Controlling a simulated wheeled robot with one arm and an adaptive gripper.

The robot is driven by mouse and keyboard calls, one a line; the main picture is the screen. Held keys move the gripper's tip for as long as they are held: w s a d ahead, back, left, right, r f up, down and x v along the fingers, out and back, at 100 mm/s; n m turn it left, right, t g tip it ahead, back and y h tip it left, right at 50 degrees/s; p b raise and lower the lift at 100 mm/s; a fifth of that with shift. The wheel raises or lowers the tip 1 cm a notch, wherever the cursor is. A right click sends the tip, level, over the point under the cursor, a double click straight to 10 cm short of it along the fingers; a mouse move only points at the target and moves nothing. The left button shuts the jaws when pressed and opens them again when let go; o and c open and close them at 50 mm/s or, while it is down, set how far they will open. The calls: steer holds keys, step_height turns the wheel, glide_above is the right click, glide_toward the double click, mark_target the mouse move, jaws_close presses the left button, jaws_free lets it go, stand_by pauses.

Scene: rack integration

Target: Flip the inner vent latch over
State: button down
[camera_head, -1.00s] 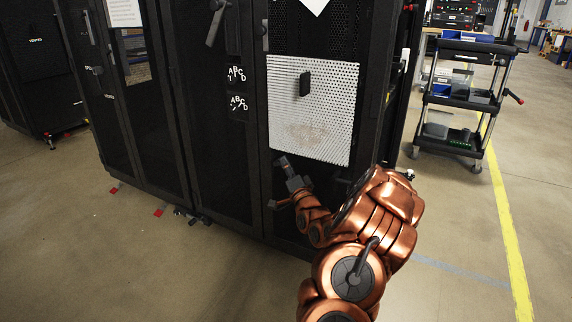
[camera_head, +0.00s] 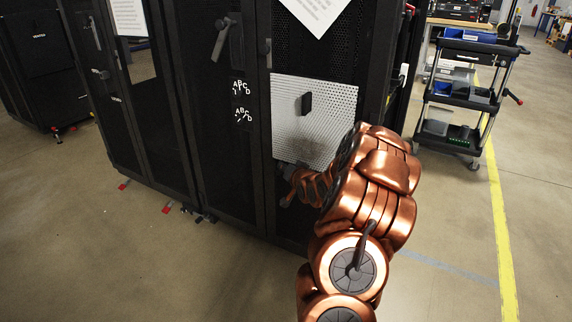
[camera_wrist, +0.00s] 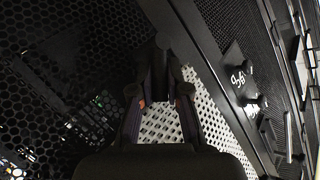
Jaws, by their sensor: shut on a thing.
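The white perforated vent panel (camera_head: 320,130) is on the dark rack, with a black handle-like block (camera_head: 306,104) on its face. My gripper (camera_head: 288,172) is at the panel's lower left edge, largely hidden by my arm and dark against the rack. In the wrist view my gripper (camera_wrist: 160,88) has its two fingers closed around a dark upright piece (camera_wrist: 160,62), which looks like the inner vent latch. Its outline is hard to make out. The perforated panel (camera_wrist: 205,112) shows behind and beside the fingers.
The rack door with white ABCD markings (camera_head: 242,115) and a long handle (camera_head: 222,40) is left of the panel. A white sheet (camera_head: 318,12) hangs above it. A cart (camera_head: 462,100) stands at the right. Floor between cart and rack is clear.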

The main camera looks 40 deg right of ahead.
steer(key=shift+w+r+g, duration=0.1)
steer(key=shift+g, duration=0.2)
stand_by(0.4)
steer(key=c, duration=1.2)
jaws_free()
steer(key=shift+o, duration=0.2)
steer(key=v, duration=1.2)
